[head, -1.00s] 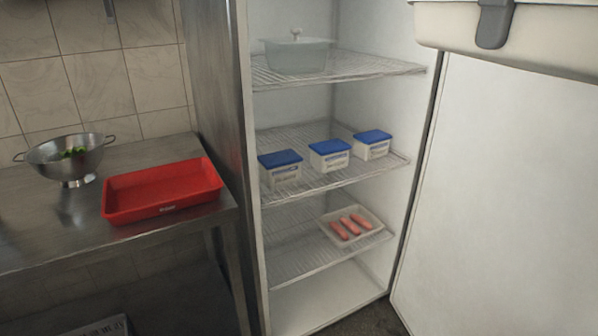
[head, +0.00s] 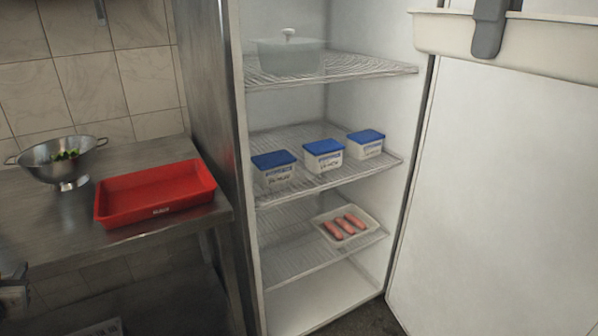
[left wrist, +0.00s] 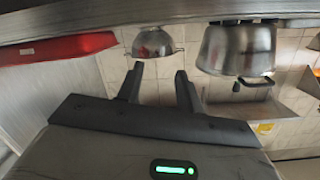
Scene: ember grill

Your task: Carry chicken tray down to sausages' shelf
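An off-white tray (head: 445,33), which I take to be the chicken tray, is held high at the top right of the head view, in front of the open door. Its inside is hidden. My right gripper (head: 489,30) is shut on its near wall, one finger showing outside. The sausages (head: 345,226) lie in a pale tray on the right part of the lower wire shelf (head: 283,258), whose left part is bare. My left gripper (left wrist: 161,88) is open and empty in the left wrist view; part of my left arm shows at the head view's left edge.
Several blue-lidded tubs (head: 323,157) stand on the middle shelf (head: 340,180), above the sausages. A lidded pot (head: 289,56) stands on the top shelf. The counter at left holds a red tray (head: 155,213) and a colander (head: 60,165). The fridge door (head: 500,190) stands open at right.

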